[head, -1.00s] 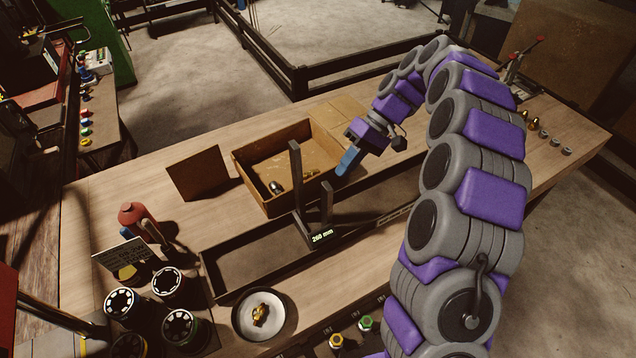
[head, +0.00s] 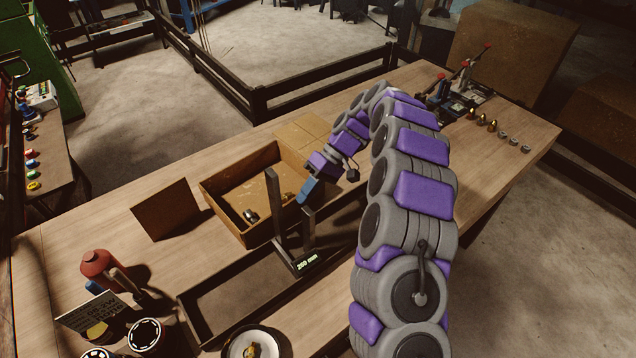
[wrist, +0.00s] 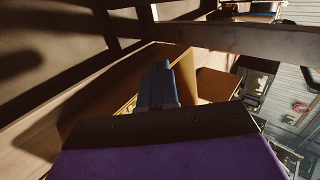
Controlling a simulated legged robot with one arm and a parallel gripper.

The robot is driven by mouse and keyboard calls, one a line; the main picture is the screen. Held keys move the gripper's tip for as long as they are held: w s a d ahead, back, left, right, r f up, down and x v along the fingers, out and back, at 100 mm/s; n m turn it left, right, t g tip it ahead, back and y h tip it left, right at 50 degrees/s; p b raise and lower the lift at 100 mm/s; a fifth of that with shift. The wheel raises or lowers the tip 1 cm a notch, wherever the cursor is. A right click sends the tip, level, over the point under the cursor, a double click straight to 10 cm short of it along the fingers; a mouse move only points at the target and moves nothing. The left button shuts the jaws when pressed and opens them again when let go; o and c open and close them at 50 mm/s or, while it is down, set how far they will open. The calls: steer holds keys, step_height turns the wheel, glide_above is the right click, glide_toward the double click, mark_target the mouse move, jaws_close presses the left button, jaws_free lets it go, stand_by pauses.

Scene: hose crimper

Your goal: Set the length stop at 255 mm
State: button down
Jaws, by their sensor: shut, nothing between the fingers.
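The length stop (head: 308,234) is a dark upright post on a carriage over the long dark trough (head: 196,314). A taller dark post (head: 274,203) stands just left of it. The carriage's lit display (head: 307,262) seems to read 260 mm; the digits are small. My gripper (head: 304,196) has blue fingers that are shut and empty. Its tips are close to the top of the shorter post; I cannot tell whether they touch. The shut fingers (wrist: 158,86) also show in the wrist view, with a dark bar (wrist: 250,42) crossing beyond them.
An open cardboard box (head: 225,212) with small metal parts stands just behind the stop. A brown panel (head: 165,208), a red-topped bottle (head: 97,264) and a plate (head: 254,346) are at the left and front. Fittings and a clamp device (head: 458,92) are at the far right.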

steer(key=shift+s+a+f+b, duration=0.55)
steer(key=shift+s+a+f, duration=0.8)
steer(key=shift+s+a, duration=1.1)
steer(key=p+v, duration=0.4)
steer(key=v, duration=1.3)
steer(key=shift+d+r, duration=0.15)
steer(key=shift+d, duration=0.05)
